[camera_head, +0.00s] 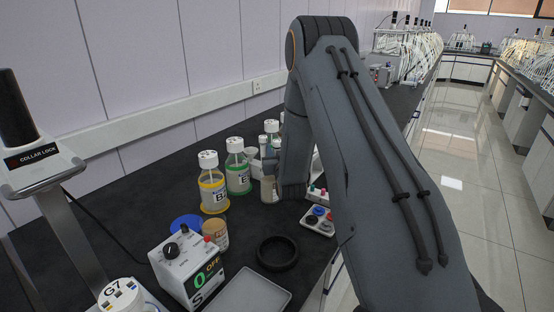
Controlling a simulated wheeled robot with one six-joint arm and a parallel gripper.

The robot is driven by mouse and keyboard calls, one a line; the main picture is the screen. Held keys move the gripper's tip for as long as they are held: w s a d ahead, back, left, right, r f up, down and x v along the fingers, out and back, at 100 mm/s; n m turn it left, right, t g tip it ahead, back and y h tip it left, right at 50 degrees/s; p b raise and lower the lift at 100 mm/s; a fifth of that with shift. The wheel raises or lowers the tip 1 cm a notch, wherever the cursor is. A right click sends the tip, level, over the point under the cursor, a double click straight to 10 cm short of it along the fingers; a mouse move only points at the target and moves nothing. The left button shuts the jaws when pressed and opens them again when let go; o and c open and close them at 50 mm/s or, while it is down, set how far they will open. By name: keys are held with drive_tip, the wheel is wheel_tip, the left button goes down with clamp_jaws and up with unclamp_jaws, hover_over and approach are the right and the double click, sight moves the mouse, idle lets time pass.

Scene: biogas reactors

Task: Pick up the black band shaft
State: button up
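My arm reaches over the black bench, and its wrist hangs down beside the bottles.
A yellow-ringed bottle (213,186) and a green-ringed bottle (238,170) stand left of my wrist. Nearer are a blue disc (186,224), a tan jar (216,236), a stirrer box (180,262), a black ring (293,262) and a grey tray (250,293). A collar-lock stand (38,160) rises at left.

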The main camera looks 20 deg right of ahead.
clamp_jaws()
drive_tip(key=shift+r, duration=0.1)
wheel_tip(320, 180, up, 11)
drive_tip(key=b, duration=0.2)
idle(0.7)
drive_tip(key=shift+r, duration=0.45)
idle(0.3)
